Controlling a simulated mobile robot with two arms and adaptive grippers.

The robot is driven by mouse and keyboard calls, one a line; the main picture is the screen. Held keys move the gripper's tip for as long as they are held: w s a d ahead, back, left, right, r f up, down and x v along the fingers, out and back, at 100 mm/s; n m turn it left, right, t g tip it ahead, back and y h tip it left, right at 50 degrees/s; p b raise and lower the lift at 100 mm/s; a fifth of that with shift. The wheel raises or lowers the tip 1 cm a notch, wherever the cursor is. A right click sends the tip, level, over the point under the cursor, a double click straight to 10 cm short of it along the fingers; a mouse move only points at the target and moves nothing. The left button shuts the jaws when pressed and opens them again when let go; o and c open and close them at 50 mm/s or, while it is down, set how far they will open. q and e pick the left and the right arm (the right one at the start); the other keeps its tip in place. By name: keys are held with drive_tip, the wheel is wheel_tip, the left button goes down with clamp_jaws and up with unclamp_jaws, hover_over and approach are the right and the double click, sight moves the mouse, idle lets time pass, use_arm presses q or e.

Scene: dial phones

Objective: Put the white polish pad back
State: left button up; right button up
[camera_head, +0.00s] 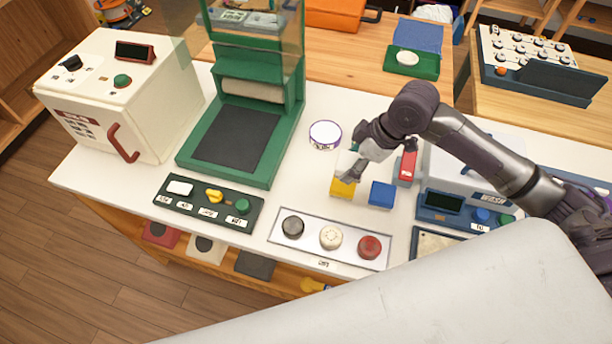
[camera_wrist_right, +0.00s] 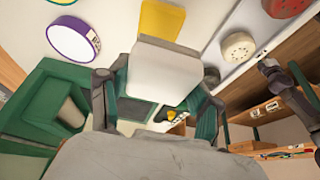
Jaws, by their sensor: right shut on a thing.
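My right gripper (camera_head: 354,166) is shut on a pale block, which looks like the white polish pad (camera_wrist_right: 165,70). In the wrist view the pad sits between the two fingers. In the head view the fingers and wrist partly hide the pad (camera_head: 346,162). A yellow block (camera_head: 342,189) lies just in front of the gripper and also shows in the wrist view (camera_wrist_right: 160,22). A blue block (camera_head: 382,194) and a red block (camera_head: 407,166) are to the right. I cannot tell whether the pad touches the table. My left gripper is not in view.
A round white tin (camera_head: 325,134) with a purple rim stands behind the gripper. A green press (camera_head: 240,140) is to the left. A button panel (camera_head: 279,240) and a dark labelled tray (camera_head: 166,205) lie along the front edge. A grey-blue machine (camera_head: 440,203) stands at right.

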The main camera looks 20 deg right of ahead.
drive_tip(key=p, duration=0.2)
hover_over(302, 179)
drive_tip(key=d, duration=0.1)
drive_tip(key=f, duration=0.6)
drive_tip(key=shift+s+f, duration=0.1)
drive_tip(key=shift+s, duration=0.3)
wheel_tip(302, 179, down, 3)
drive_tip(key=shift+f, duration=0.1)
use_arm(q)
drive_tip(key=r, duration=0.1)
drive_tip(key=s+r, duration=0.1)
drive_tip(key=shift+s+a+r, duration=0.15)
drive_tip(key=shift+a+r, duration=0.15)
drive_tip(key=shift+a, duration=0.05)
use_arm(e)
drive_tip(key=shift+f, duration=0.45)
drive_tip(key=shift+d, duration=0.1)
drive_tip(key=o, duration=1.1)
drive_tip(key=shift+f, duration=0.1)
drive_tip(key=shift+p, duration=0.3)
use_arm(q)
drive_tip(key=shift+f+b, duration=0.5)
drive_tip(key=shift+b, duration=0.05)
use_arm(e)
drive_tip(key=v, duration=1.2)
